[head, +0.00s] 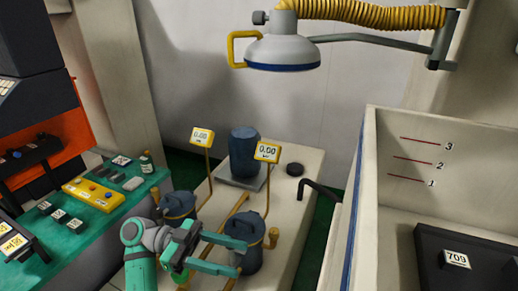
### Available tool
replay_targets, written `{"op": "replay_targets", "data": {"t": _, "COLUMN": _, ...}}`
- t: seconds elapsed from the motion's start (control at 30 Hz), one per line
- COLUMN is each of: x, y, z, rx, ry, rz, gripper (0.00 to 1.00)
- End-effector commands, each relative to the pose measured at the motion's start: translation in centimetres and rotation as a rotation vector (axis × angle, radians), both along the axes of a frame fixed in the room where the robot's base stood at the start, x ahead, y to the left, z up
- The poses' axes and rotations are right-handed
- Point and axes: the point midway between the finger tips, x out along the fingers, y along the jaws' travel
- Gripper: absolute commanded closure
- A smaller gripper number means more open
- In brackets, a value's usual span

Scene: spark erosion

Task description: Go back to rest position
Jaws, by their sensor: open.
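My gripper (241,258) is at the lower middle of the head view, with its two teal fingers apart. My teal and grey arm reaches in from the bottom edge. A dark blue-grey lidded canister (248,225) with a tan knob at its side stands at the fingertips. The fingers overlap its body in the picture; I cannot tell whether they touch it. A second similar canister (178,204) stands to the left, behind my wrist, partly hidden. A green item is partly visible below my gripper, mostly hidden.
A pale bench (291,220) carries a blue container (244,150) on a plate and two yellow-framed displays reading 0.00. A green table (110,215) with small blocks lies left. A high-walled tank (440,130) stands right. A lamp-like hood (283,52) hangs above.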

Motion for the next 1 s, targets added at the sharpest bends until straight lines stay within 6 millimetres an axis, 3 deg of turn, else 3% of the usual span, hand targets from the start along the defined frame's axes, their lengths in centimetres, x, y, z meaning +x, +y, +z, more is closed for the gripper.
{"op": "replay_targets", "data": {"t": 0.17, "x": 1.4, "y": -3.0, "z": -2.0, "rx": -0.026, "ry": 0.065, "rz": 0.064, "gripper": 0.52}}
{"op": "replay_targets", "data": {"t": 0.4, "x": 5.1, "y": -10.7, "z": -7.7, "rx": -0.088, "ry": 0.270, "rz": 0.288, "gripper": 0.52}}
{"op": "replay_targets", "data": {"t": 0.6, "x": 7.0, "y": -15.8, "z": -13.1, "rx": -0.126, "ry": 0.443, "rz": 0.494, "gripper": 0.52}}
{"op": "replay_targets", "data": {"t": 0.8, "x": 7.2, "y": -19.3, "z": -18.4, "rx": -0.143, "ry": 0.592, "rz": 0.687, "gripper": 0.52}}
{"op": "replay_targets", "data": {"t": 1.0, "x": 5.6, "y": -21.6, "z": -23.9, "rx": -0.141, "ry": 0.718, "rz": 0.889, "gripper": 0.52}}
